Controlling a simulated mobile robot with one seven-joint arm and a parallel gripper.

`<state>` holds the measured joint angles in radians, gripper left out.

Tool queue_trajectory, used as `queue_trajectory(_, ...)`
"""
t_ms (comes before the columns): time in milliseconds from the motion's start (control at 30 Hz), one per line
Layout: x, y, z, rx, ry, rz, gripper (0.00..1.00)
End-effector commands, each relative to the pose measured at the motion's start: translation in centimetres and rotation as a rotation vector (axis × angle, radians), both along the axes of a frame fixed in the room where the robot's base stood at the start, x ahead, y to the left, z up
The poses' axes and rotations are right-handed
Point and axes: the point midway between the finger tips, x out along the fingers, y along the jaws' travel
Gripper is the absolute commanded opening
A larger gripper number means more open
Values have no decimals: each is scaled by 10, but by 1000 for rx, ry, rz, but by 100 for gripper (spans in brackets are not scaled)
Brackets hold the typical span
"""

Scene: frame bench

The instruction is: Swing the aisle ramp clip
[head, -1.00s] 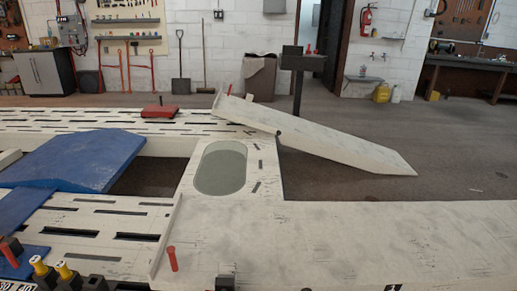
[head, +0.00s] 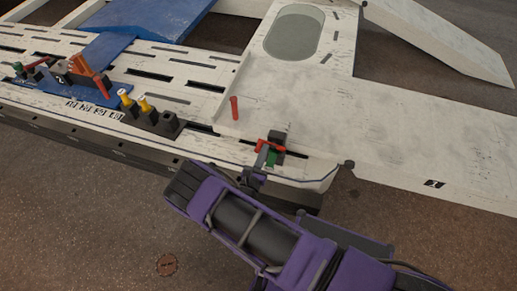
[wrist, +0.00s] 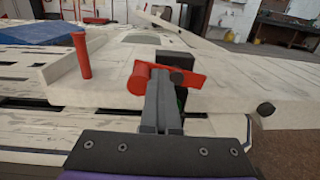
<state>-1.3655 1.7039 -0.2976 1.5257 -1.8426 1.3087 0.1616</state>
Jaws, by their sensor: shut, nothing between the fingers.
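The clip, a red lever (head: 267,146) on a dark block with a green part, sits near the front edge of the pale aisle ramp deck (head: 310,110). In the wrist view its red lever (wrist: 190,77) has a round knob at its left end and lies across just beyond my fingertips. My gripper (head: 256,172) comes from the front edge, its fingers together and empty. In the wrist view the grey fingers (wrist: 160,88) overlap the lever's lower part. I cannot tell whether they touch it. The fingers partly hide the block and the green part.
A red upright peg (head: 235,108) stands on the deck to the left of the clip. Yellow-topped pegs in a dark block (head: 145,108) and several coloured parts stand farther left. A sloping pale ramp (head: 435,40) lies at the back right.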

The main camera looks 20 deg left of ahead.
Motion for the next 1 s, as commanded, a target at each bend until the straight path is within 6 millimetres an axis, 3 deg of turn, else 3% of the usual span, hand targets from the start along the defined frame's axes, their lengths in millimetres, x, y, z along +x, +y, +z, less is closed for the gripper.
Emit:
queue_trajectory(33, -4, 29, 5, 29, 1, 53, 0)
queue_trajectory(733, -5, 29, 3, 30, 6, 52, 0)
queue_trajectory(867, -5, 29, 3, 30, 6, 52, 22)
queue_trajectory(900, -2, 8, 0, 11, 6, 10, 29)
queue_trajectory(1000, -5, 7, 0, 10, 7, 10, 44)
